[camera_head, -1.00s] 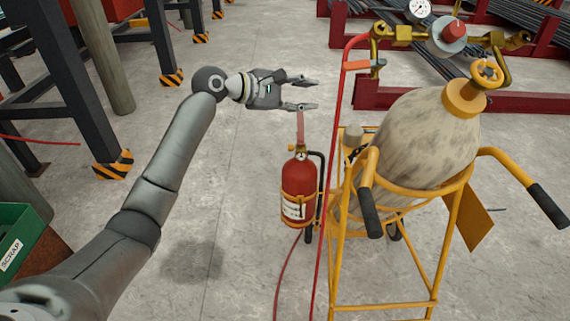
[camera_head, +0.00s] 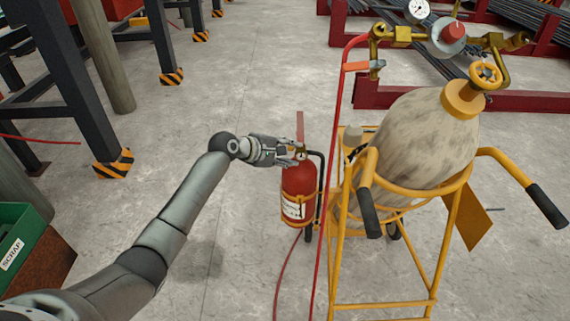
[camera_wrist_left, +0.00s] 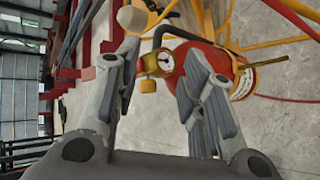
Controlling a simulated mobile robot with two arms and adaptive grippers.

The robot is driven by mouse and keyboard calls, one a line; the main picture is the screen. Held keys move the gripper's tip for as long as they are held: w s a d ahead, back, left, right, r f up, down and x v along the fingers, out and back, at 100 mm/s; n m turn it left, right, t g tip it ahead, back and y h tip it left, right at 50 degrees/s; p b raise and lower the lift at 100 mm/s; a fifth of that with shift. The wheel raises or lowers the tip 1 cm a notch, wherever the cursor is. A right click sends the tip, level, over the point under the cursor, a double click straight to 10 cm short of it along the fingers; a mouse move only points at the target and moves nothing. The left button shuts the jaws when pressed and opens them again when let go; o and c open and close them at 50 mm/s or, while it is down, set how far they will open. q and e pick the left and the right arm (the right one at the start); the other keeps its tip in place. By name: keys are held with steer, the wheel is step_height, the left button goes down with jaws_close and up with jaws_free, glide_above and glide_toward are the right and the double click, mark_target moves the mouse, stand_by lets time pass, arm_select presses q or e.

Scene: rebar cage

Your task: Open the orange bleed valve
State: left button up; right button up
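A valve with an orange lever (camera_head: 357,66) sits on the red hose below the brass fitting, left of the gas cylinder's neck, in the head view. Its lever points left from a small grey body. My left gripper (camera_head: 297,152) is well below and left of it, over the top of the red fire extinguisher (camera_head: 298,192). In the left wrist view the gripper (camera_wrist_left: 160,60) has its fingers apart, with the extinguisher's round gauge (camera_wrist_left: 152,64) showing between them. I cannot tell whether the fingers touch the extinguisher. My right gripper is not in view.
A yellow trolley (camera_head: 383,306) holds the large gas cylinder (camera_head: 418,135). The red hose (camera_head: 331,170) runs down beside it. A green scrap bin (camera_head: 15,230) is at lower left. Bare concrete floor lies left of the extinguisher.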

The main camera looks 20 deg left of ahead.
arm_select(q)
steer(key=shift+y, duration=0.3)
steer(key=shift+s+a+f, duration=0.15)
steer(key=shift+f, duration=0.55)
steer(key=shift+s+a+f, duration=0.1)
steer(key=shift+f, duration=0.65)
steer(key=shift+s+a+f, duration=0.15)
steer(key=shift+f, duration=0.55)
